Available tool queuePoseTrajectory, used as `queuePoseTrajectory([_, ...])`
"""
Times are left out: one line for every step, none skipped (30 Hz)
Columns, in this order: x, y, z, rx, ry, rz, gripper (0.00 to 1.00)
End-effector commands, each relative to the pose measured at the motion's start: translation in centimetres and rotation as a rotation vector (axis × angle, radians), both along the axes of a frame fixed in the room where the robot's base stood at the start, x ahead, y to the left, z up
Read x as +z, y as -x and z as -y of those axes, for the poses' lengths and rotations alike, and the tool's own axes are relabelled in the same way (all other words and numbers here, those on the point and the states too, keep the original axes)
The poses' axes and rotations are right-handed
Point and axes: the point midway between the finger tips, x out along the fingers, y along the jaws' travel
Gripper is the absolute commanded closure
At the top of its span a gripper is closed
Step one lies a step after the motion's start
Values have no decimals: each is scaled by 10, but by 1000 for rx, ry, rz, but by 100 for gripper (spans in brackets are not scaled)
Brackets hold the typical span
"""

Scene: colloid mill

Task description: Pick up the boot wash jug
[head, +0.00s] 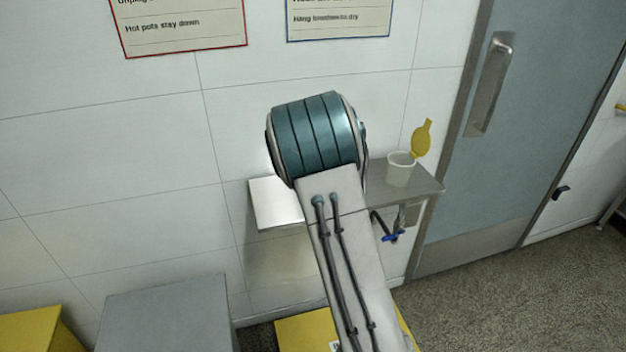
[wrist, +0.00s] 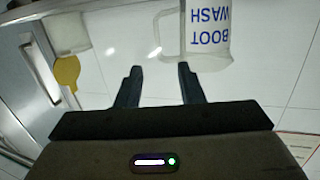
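The boot wash jug (wrist: 207,22) is at the top of the wrist view. It is translucent white, with "BOOT WASH" in blue letters that appear upside down there. Its pale handle (wrist: 158,28) is on the left side of the jug, just beyond my fingertips. My gripper (wrist: 159,68) is open, with two dark fingers apart and nothing visible between them. In the head view, my arm hides the gripper and the jug.
A grey wall shelf (head: 422,184) carries a white tub (head: 400,170) with a raised yellow lid (head: 422,139). A blue-handled tap (head: 393,237) is below it. A grey door (head: 540,120) stands right. A grey box (head: 165,315) and yellow boxes are low in front.

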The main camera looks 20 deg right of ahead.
Motion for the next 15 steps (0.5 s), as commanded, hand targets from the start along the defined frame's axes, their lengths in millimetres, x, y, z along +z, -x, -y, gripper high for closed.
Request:
queuePoseTrajectory([0,1,0,5,18,20,65])
queuePoseTrajectory([1,1,0,8,26,33,65])
queuePoseTrajectory([2,1,0,10,34,47,65])
queuePoseTrajectory([3,1,0,12,39,55,65])
queuePoseTrajectory([4,0,1,13,43,62,65])
queuePoseTrajectory([5,-2,1,15,47,69,65])
queuePoseTrajectory([6,-4,2,15,49,72,65])
queuePoseTrajectory([6,-8,3,16,49,74,65])
queuePoseTrajectory([7,-13,5,16,49,75,65])
queuePoseTrajectory([7,-19,6,16,49,75,65])
queuePoseTrajectory([8,-24,8,16,50,73,65])
queuePoseTrajectory([8,-32,10,16,50,74,65])
queuePoseTrajectory([8,-37,11,16,50,74,65])
queuePoseTrajectory([8,-43,13,16,50,73,65])
queuePoseTrajectory([8,-50,15,16,50,73,65])
